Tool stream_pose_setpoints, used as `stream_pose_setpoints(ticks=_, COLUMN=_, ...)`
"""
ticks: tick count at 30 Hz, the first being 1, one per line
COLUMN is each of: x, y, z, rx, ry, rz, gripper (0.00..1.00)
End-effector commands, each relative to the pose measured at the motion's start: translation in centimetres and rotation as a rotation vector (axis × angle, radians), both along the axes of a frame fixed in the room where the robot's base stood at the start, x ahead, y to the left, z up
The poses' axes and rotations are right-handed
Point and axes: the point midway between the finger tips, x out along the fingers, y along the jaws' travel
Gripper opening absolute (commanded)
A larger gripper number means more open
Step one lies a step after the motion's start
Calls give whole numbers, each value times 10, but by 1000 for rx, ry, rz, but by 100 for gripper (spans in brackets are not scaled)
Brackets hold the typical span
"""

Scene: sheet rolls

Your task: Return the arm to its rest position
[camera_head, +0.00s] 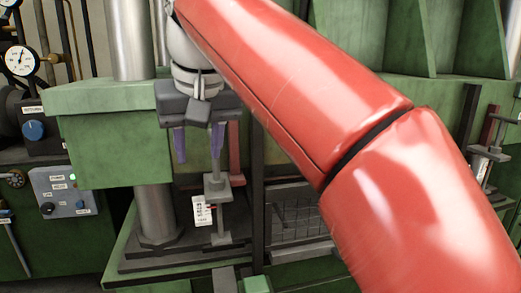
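My red arm (300,80) crosses the view from the lower right to the upper middle. My gripper (199,158) hangs fingers down in front of the green machine. Its two purple fingers are apart, and I see nothing held between them. Below the right finger stands a grey stepped post (213,195) on the machine's dark base. I cannot tell whether the finger touches it. The arm hides much of the right side.
The green press (115,145) has steel columns (155,215) close to the left of my gripper. A control box (65,192) and a gauge (20,61) are at the left. A tag (202,210) is by the post. Green ribbed machinery (465,45) stands behind my arm.

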Motion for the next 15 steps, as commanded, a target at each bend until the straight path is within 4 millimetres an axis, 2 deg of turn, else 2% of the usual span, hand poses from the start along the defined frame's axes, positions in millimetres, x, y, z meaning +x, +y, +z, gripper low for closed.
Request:
stream_pose_setpoints(ticks=11, x=2, y=-40, z=-19, rx=4, ry=-10, rz=-50, gripper=39)
stream_pose_setpoints(ticks=15, x=0, y=-63, z=-33, rx=6, ry=-16, rz=-80, gripper=39)
